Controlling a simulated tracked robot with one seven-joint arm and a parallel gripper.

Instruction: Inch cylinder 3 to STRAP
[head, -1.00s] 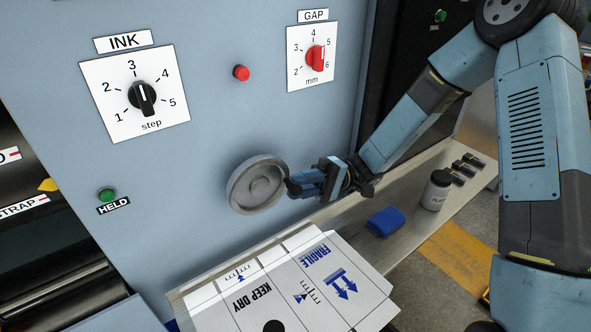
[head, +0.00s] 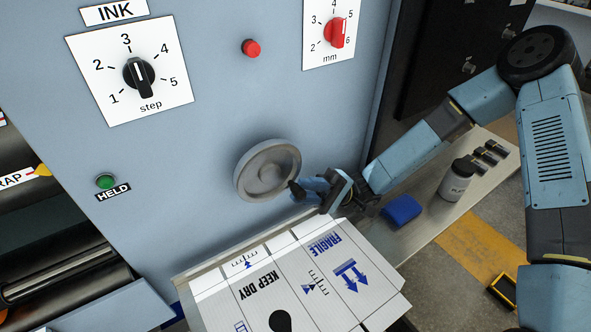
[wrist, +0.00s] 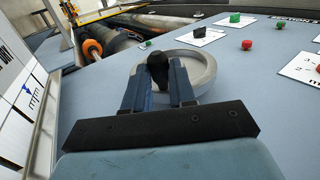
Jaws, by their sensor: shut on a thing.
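The wrist view shows the two blue fingers (wrist: 159,85) on either side of the black knob (wrist: 157,66), with the wheel (wrist: 196,66) behind. The STRAP label (head: 18,179) is cut off at the left edge, with a yellow pointer (head: 43,170) at its right end. Cylinder number is not readable.
The INK dial (head: 138,75) points near 3. The red GAP knob (head: 337,33), a red button (head: 251,47) and the green HELD lamp (head: 105,181) are on the panel.

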